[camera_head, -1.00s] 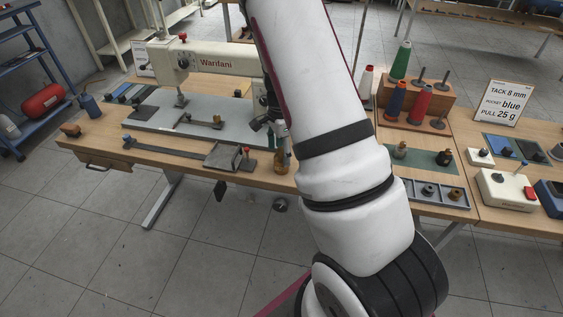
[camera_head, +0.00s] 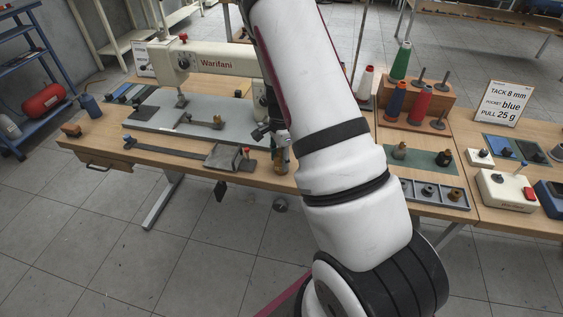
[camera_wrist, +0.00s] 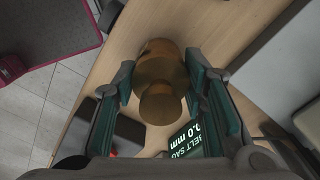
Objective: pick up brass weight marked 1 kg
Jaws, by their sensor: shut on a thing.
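The brass weight (camera_wrist: 160,102) is a rounded two-part body with a knob, seen from above in the wrist view. No marking on it is readable. My gripper (camera_wrist: 160,86) has its teal-padded fingers on both sides of it and is shut on it. In the head view, my gripper (camera_head: 274,138) is partly hidden by my arm, at the front edge of the sewing table. The brass weight (camera_head: 281,166) shows only as a small piece below the fingers. I cannot tell whether it is clear of the tabletop.
A dark display reading BELT SAG (camera_wrist: 203,140) lies close to the right finger in the wrist view. The sewing machine (camera_head: 215,62) stands behind my gripper. A grey block (camera_head: 222,157) is just left. A thread rack (camera_head: 415,105) and a compartment tray (camera_head: 433,193) are right.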

